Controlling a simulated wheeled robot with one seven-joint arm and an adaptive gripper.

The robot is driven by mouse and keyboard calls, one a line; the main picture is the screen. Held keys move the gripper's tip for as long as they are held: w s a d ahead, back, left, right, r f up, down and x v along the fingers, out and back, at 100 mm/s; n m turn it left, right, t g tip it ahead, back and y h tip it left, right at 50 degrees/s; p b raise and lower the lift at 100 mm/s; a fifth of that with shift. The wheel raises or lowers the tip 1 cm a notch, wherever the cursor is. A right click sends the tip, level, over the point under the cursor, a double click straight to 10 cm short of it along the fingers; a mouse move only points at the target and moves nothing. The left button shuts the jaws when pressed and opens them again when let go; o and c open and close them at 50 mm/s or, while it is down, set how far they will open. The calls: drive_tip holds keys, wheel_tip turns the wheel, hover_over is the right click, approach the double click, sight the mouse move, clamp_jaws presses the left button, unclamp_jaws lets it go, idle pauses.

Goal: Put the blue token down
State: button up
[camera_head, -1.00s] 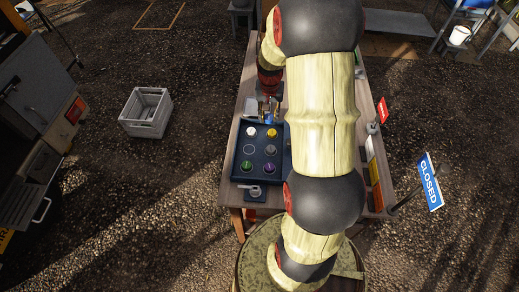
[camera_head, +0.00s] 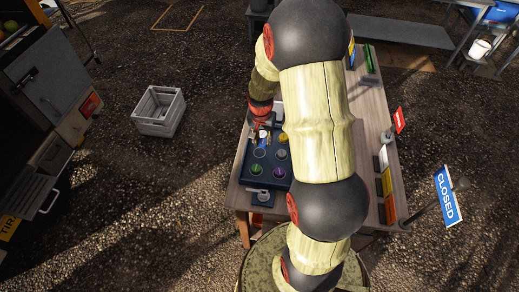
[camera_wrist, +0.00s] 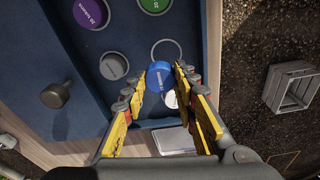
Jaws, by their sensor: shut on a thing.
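The blue token (camera_wrist: 159,75) is between the fingertips of my gripper (camera_wrist: 160,88) in the wrist view. It appears close to the dark blue tray (camera_wrist: 120,33); whether it touches cannot be told. An empty ring outline (camera_wrist: 167,50) on the tray lies just beyond the token and is partly covered by it. My gripper (camera_head: 262,136) also shows over the far left part of the tray (camera_head: 277,194) in the head view, where the blue token is hard to make out.
On the tray are a grey token (camera_wrist: 113,66), a purple token (camera_wrist: 90,13), a green token (camera_wrist: 155,4) and a white token (camera_wrist: 171,99), partly hidden by a finger. A knobbed stamp-like thing (camera_wrist: 56,95) stands beside them. A crate (camera_head: 158,110) is on the ground.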

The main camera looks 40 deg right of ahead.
sight(259, 153)
drive_tip(key=shift+w+a+f, duration=0.15)
drive_tip(key=shift+a+f, duration=0.45)
drive_tip(key=shift+f, duration=0.1)
drive_tip(key=shift+w+a+f+b, duration=0.1)
drive_tip(key=shift+f+b, duration=0.55)
drive_tip(key=shift+f, duration=0.95)
drive_tip(key=shift+f, duration=0.1)
drive_tip(key=o, duration=0.6)
